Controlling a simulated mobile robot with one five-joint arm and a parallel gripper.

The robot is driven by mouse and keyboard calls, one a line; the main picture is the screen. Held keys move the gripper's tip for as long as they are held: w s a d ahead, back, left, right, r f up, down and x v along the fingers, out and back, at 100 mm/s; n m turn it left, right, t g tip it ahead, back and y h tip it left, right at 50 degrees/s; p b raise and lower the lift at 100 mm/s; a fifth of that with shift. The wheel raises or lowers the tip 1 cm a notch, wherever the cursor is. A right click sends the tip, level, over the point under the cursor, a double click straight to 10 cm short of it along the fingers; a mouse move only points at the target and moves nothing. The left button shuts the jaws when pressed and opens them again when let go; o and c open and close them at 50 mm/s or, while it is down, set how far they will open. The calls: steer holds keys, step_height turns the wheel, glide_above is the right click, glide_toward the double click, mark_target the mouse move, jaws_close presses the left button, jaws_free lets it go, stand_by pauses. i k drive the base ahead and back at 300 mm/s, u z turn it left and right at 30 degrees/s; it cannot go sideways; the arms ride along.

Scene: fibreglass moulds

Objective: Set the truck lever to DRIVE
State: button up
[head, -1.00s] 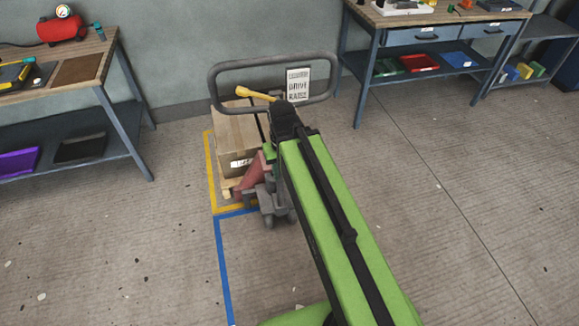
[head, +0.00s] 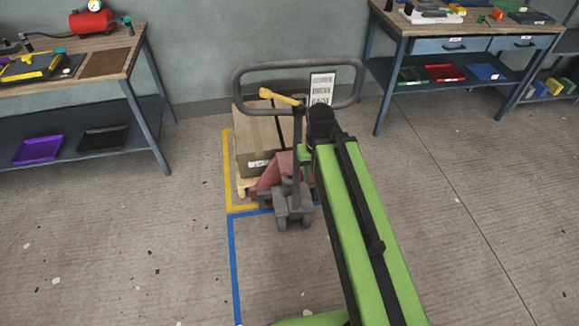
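The pallet truck (head: 284,192) stands in the middle of the head view, with its red body at the pallet and its dark loop handle (head: 240,98) raised. The yellow lever (head: 278,97) sits at the handle, pointing to the left and slightly up. A white label plate (head: 321,88) hangs at the right of the handle loop; its text is too small to read surely. My green arm reaches up toward the handle. Its dark end is just right of the lever's inner end. My gripper's fingers are hidden behind the arm, so contact with the lever cannot be told.
A cardboard box (head: 262,140) stands on a pallet behind the truck, inside yellow floor tape (head: 229,170). Blue tape (head: 235,265) marks the floor in front. Workbenches stand at left (head: 138,60) and right (head: 400,48). The floor at left front and right is clear.

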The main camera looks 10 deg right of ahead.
mark_target(267, 93)
steer(key=u, duration=2.1)
steer(key=k, duration=0.15)
steer(key=u, duration=2.65)
steer(key=k, duration=1.3)
steer(key=z, duration=0.8)
steer(key=i, duration=1.6)
steer(key=u, duration=0.6)
